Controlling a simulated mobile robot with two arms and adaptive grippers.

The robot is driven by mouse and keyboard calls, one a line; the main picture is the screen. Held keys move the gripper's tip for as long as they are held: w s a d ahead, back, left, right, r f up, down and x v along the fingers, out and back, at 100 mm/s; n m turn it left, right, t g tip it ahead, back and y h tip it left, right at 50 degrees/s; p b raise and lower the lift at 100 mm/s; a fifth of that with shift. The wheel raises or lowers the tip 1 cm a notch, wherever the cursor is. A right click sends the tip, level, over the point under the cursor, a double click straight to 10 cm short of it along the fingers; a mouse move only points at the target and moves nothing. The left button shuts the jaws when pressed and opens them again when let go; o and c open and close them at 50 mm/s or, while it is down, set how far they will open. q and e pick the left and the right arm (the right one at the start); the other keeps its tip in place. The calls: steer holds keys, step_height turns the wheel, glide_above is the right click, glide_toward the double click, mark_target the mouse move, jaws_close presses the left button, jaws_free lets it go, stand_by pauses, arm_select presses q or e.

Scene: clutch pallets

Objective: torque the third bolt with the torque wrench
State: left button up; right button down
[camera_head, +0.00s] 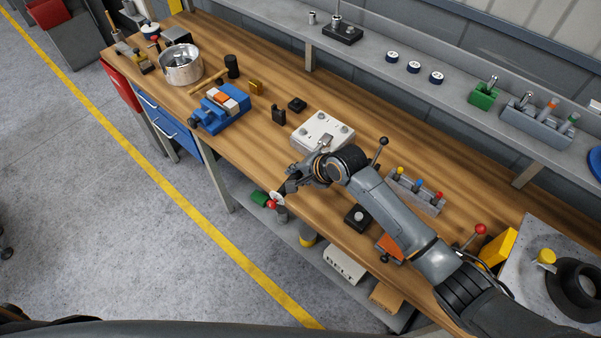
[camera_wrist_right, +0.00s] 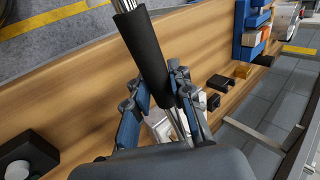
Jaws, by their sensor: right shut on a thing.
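My right gripper (camera_head: 291,183) is at the front edge of the bench, in front of the pale housing. In the wrist view its blue-grey fingers (camera_wrist_right: 155,105) are shut on the torque wrench (camera_wrist_right: 146,48), which has a black grip and a silver shaft. The shaft's lower end is hidden behind my gripper body. The pale housing (camera_head: 318,128) lies on the bench with bolt heads on top. My arm and gripper cover its near side, so I cannot tell which bolt is the third or whether the wrench touches one. My left gripper is not in view.
A blue vise (camera_head: 219,110) and a metal pot (camera_head: 181,65) stand to the left. Small black blocks (camera_head: 297,104) lie behind the housing. A rack of coloured-tip tools (camera_head: 416,191) and a black lever (camera_head: 379,152) stand to the right. A grey shelf (camera_head: 455,94) runs along the back.

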steer(key=shift+w+a+r, duration=0.15)
steer(key=shift+a, duration=0.1)
steer(key=shift+w+a+m+t+h, duration=0.3)
steer(key=shift+w+a+m+t, duration=0.1)
steer(key=shift+a+m, duration=0.3)
steer(key=shift+d, duration=0.1)
steer(key=shift+s+d+n, duration=0.25)
steer(key=shift+n, duration=0.05)
steer(key=shift+r, duration=0.1)
